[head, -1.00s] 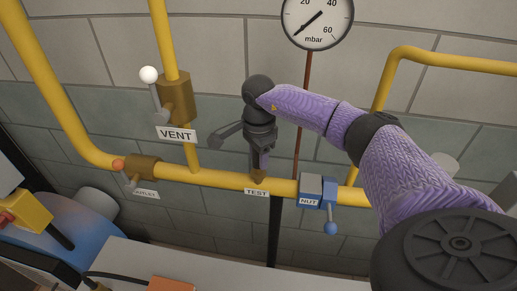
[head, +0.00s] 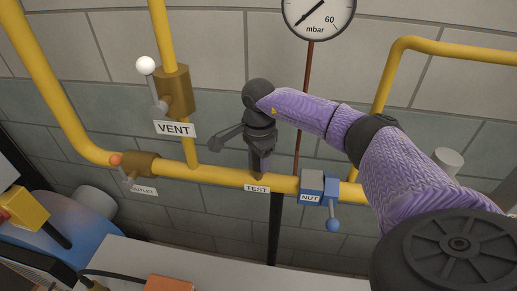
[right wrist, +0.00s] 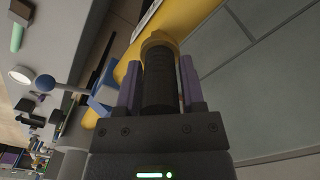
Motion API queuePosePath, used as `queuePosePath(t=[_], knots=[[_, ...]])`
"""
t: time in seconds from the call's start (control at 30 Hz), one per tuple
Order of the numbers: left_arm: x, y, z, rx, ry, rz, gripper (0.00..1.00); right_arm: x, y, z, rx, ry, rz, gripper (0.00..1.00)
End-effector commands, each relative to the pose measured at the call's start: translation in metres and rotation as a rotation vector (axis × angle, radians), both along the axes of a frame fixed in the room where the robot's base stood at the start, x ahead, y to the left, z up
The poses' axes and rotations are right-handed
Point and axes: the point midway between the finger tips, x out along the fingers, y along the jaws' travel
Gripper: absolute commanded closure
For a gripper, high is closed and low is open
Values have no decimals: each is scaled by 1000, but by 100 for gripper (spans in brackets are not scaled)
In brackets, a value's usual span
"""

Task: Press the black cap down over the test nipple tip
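My right gripper (head: 259,165) points down at the yellow pipe just above the TEST label (head: 257,188). In the right wrist view, its two purple fingers (right wrist: 161,85) are shut on the sides of the black cap (right wrist: 160,90). The far end of the cap meets the brass-coloured test nipple fitting (right wrist: 158,39) on the pipe, in line with it. The nipple tip is hidden, so I cannot tell how far the cap covers it. In the head view the cap is hard to tell from the dark gripper. My left gripper is not in view.
The yellow pipe (head: 225,178) runs across below my right gripper. A VENT valve (head: 173,92) with a white knob stands up left, and a blue NUT valve (head: 318,186) sits close on the right. A gauge (head: 318,14) hangs above.

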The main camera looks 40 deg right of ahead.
Motion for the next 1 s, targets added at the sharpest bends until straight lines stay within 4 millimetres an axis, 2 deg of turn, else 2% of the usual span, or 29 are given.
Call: queuePosePath(t=[0.03, 0.1, 0.13, 0.4, 0.47, 0.73, 0.83, 1.0], knots=[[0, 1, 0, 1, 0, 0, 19, 0, 0, 0, 0, 0, 0, 37], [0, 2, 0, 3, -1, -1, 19, 0, 0, 0, 0, 0, 0, 22], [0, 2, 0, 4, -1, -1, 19, 0, 0, 0, 0, 0, 0, 19], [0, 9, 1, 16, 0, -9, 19, 0, 0, 3, 0, -1, 0, 19], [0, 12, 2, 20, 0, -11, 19, 1, 0, 14, 0, -3, 0, 19], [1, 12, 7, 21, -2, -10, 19, 1, 0, 82, -1, -5, 0, 19], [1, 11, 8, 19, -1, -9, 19, 1, 0, 95, 1, -2, 0, 19], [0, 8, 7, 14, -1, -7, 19, 0, 0, 100, 0, 0, 0, 19]])
